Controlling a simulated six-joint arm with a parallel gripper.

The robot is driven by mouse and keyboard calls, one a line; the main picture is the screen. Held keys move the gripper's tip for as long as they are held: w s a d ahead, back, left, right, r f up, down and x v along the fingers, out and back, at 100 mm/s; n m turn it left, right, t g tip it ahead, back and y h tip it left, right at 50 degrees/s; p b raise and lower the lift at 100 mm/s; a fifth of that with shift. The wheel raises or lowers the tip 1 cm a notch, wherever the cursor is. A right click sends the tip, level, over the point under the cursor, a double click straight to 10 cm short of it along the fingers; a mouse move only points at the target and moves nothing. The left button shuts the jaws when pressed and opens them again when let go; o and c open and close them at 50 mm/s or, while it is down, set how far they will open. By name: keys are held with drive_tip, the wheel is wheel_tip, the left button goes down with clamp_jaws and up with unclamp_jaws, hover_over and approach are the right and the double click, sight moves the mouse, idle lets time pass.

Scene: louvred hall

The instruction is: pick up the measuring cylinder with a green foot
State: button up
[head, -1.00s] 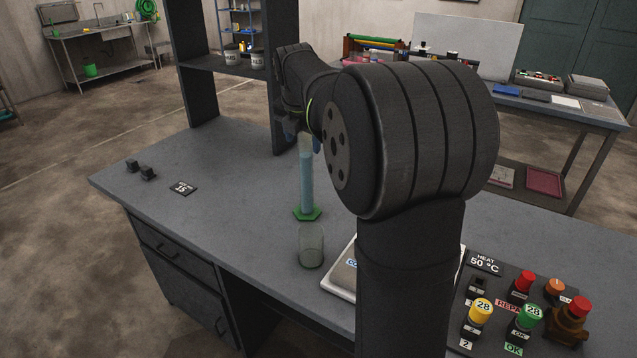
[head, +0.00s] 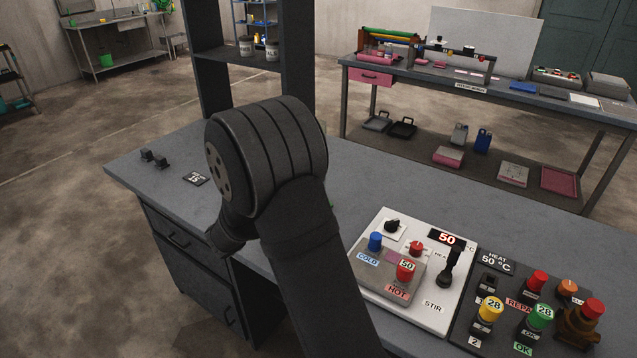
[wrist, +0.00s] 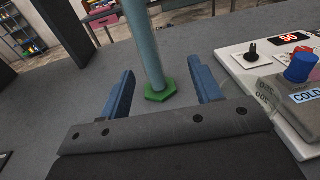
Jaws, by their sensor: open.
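The measuring cylinder (wrist: 146,45) stands upright on its green hexagonal foot (wrist: 160,91) in the wrist view, with pale blue liquid in its tube. Its top runs out of the frame. My gripper (wrist: 160,66) is open, its two blue fingers to the left and right of the cylinder, with a gap on each side. The cylinder appears between or just beyond the fingertips; I cannot tell its exact depth. In the head view, my arm hides the cylinder and my gripper.
A dark shelf post (head: 207,95) rises behind the desk (head: 380,185). The desk's left part is mostly clear.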

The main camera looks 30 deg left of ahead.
drive_tip(key=w+a+y, duration=0.1)
drive_tip(key=w, duration=1.5)
drive_tip(key=shift+a+f+n+t+y, duration=0.25)
drive_tip(key=shift+f+n+t+y, duration=0.05)
drive_tip(key=shift+n+t+y, duration=0.1)
drive_tip(key=c, duration=1.3)
